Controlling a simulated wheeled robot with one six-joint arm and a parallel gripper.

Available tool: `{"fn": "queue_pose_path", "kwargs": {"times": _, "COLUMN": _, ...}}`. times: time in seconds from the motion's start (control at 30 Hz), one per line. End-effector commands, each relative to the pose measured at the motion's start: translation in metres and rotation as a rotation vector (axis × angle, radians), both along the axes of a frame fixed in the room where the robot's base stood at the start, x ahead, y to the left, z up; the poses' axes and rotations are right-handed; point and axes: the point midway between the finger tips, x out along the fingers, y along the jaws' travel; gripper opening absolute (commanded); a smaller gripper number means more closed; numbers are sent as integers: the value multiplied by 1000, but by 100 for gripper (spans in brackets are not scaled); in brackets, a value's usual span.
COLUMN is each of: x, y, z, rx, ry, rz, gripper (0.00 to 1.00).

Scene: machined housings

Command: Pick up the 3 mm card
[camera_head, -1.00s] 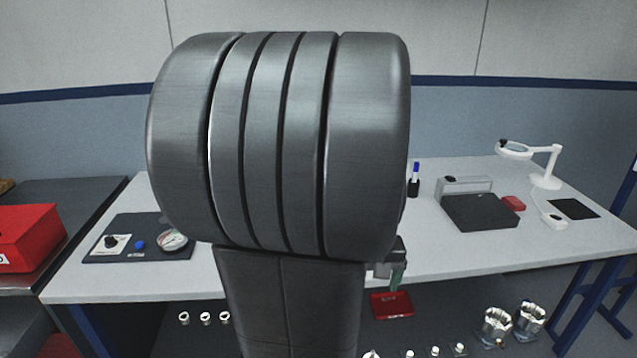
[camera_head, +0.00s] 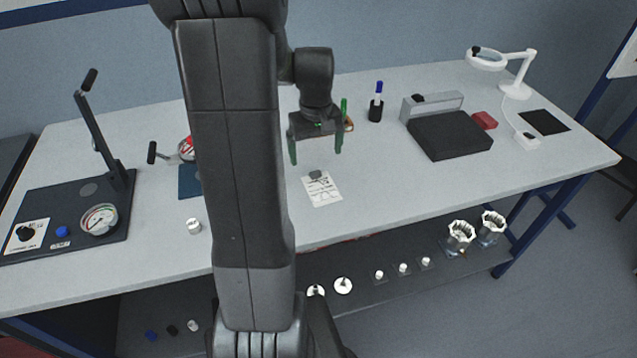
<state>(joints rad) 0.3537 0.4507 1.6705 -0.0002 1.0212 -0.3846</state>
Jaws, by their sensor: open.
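A white card (camera_head: 323,191) with dark printed marks lies on the light grey worktable (camera_head: 400,200), a little right of my arm. Its print is too small to read, so I cannot tell whether it says 3 mm. A small dark grey piece (camera_head: 316,174) is at the card's far edge; I cannot tell whether it is fixed to the card. My gripper (camera_head: 316,157) points down with its two green fingers wide apart. It appears above and slightly beyond the card, with nothing between the fingers.
A black pad with a grey block (camera_head: 450,135), a dark holder with a blue-capped item (camera_head: 376,108) and a magnifier lamp (camera_head: 505,65) stand right. A gauge board with a lever (camera_head: 75,215) is left. A white cylinder (camera_head: 194,226) stands near the arm. A lower shelf holds metal parts.

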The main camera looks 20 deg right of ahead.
Motion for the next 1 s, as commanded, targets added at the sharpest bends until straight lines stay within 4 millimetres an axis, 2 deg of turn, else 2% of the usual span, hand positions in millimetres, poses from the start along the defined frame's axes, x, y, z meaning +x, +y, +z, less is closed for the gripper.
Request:
{"fn": "queue_pose_path", "kwargs": {"times": 0.1, "x": 0, "y": 0, "z": -17, "rx": 1, "ry": 3, "rz": 0, "gripper": 93}}
{"fn": "queue_pose_path", "kwargs": {"times": 0.33, "x": 1, "y": 0, "z": -32, "rx": 1, "ry": 1, "rz": 0, "gripper": 93}}
{"fn": "queue_pose_path", "kwargs": {"times": 0.63, "x": 3, "y": -1, "z": -71, "rx": 1, "ry": 2, "rz": 0, "gripper": 93}}
{"fn": "queue_pose_path", "kwargs": {"times": 0.93, "x": 3, "y": -1, "z": -76, "rx": 0, "ry": -1, "rz": 0, "gripper": 93}}
{"fn": "queue_pose_path", "kwargs": {"times": 0.97, "x": 3, "y": -1, "z": -76, "rx": 0, "ry": -1, "rz": 0, "gripper": 91}}
{"fn": "queue_pose_path", "kwargs": {"times": 1.0, "x": 3, "y": -1, "z": -76, "rx": 0, "ry": -1, "rz": 0, "gripper": 83}}
